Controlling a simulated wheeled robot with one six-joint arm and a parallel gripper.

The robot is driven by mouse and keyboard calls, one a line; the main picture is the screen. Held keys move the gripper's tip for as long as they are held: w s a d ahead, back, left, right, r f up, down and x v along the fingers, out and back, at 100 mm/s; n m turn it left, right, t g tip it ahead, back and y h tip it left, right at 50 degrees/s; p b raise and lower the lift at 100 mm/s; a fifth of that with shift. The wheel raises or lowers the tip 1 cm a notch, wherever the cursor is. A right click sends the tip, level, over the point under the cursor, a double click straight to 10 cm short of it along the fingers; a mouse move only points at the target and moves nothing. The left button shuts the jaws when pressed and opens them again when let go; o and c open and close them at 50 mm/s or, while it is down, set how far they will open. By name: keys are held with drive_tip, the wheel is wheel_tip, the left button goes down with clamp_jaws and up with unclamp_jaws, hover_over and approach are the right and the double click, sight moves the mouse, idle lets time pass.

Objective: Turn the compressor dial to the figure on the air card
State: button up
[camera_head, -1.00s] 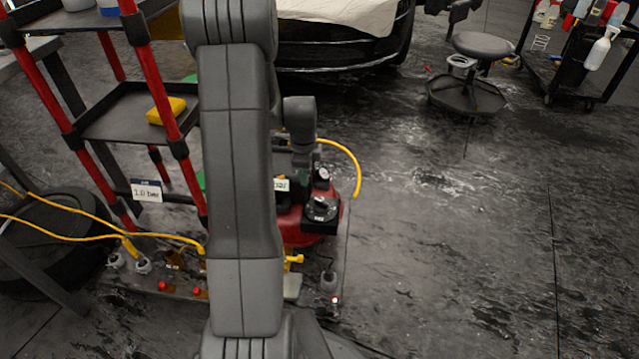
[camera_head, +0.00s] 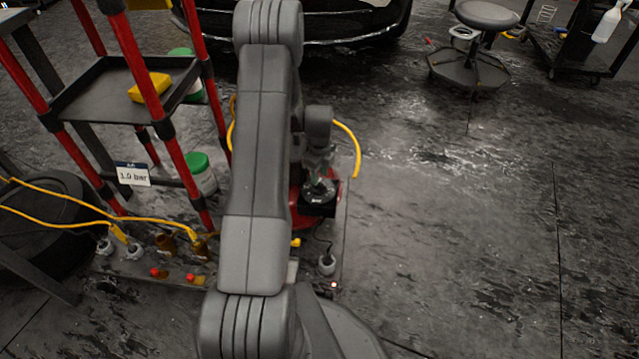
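The air card (camera_head: 133,174) hangs on the lower rail of the red and black cart and reads "1.0 bar". The red compressor (camera_head: 300,212) stands on the floor, mostly hidden behind my arm. Its dark dial (camera_head: 319,192) sits on a black box at the compressor's right side; its marks are too small to read. My gripper (camera_head: 318,172) is above the dial, pointing down, and looks close to it or touching it. The fingers are small and blurred, so I cannot tell whether they are open or closed on the dial.
The cart (camera_head: 70,105) holds a yellow sponge (camera_head: 150,86) on its shelf. A white tub with a green lid (camera_head: 198,172) stands beside it. Yellow hoses (camera_head: 70,215) run at the left. A stool (camera_head: 474,60) and a car (camera_head: 345,22) are at the back. The right floor is clear.

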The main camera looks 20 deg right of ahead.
sight(320, 183)
drive_tip(key=shift+f+b, duration=0.3)
drive_tip(key=shift+f, duration=1.45)
clamp_jaws()
drive_tip(key=shift+w+n, duration=0.1)
drive_tip(key=shift+n, duration=1.9)
unclamp_jaws()
wheel_tip(320, 183, up, 14)
drive_tip(key=p, duration=0.3)
drive_tip(key=shift+p, duration=0.35)
